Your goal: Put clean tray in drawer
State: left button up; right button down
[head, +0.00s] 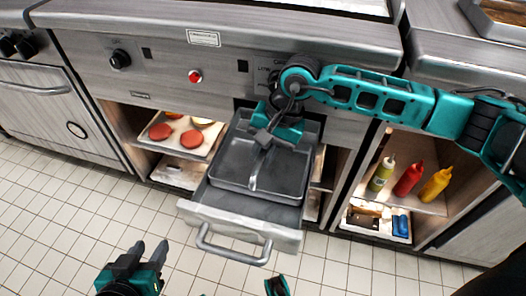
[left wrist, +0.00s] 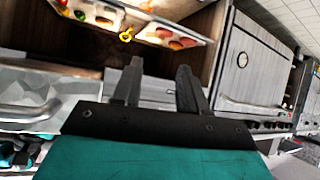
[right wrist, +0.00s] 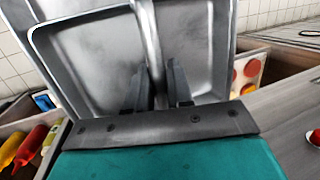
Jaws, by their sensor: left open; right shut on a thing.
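The grey metal tray (head: 232,170) has a raised divider down its middle. It lies in or just over the open drawer (head: 200,208); I cannot tell whether it rests on the drawer floor. My right gripper (head: 262,143) reaches down from above and is shut on the tray's divider, which also shows between the fingers in the right wrist view (right wrist: 152,50). My left gripper (head: 149,250) is open and empty, low at the left in front of the counter. Its spread fingers show in the left wrist view (left wrist: 158,80).
The drawer handle (head: 235,253) sticks out toward me over the tiled floor. Left of the drawer, a shelf holds a food tray (head: 205,152) with patties. At the right, a shelf holds green, red (head: 408,178) and yellow bottles, with a white bin (head: 375,233) below.

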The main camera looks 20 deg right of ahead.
jog(key=shift+f, duration=0.1)
jog(key=c, duration=1)
grip_release()
pick_arm(q)
jog(key=shift+f, duration=0.15)
jog(key=shift+w, duration=0.1)
pick_arm(e)
jog(key=shift+d+r, duration=0.1)
jog(key=shift+r, duration=0.25)
pick_arm(q)
jog(key=p, duration=0.1)
jog(key=a+r+p, duration=0.1)
jog(key=shift+s+y+p, duration=0.25)
jog(key=shift+y+p, duration=0.05)
jog(key=shift+p, duration=0.05)
pick_arm(e)
jog(key=v, duration=1.1)
jog(key=shift+r, duration=0.25)
pick_arm(q)
jog(key=shift+r, duration=0.15)
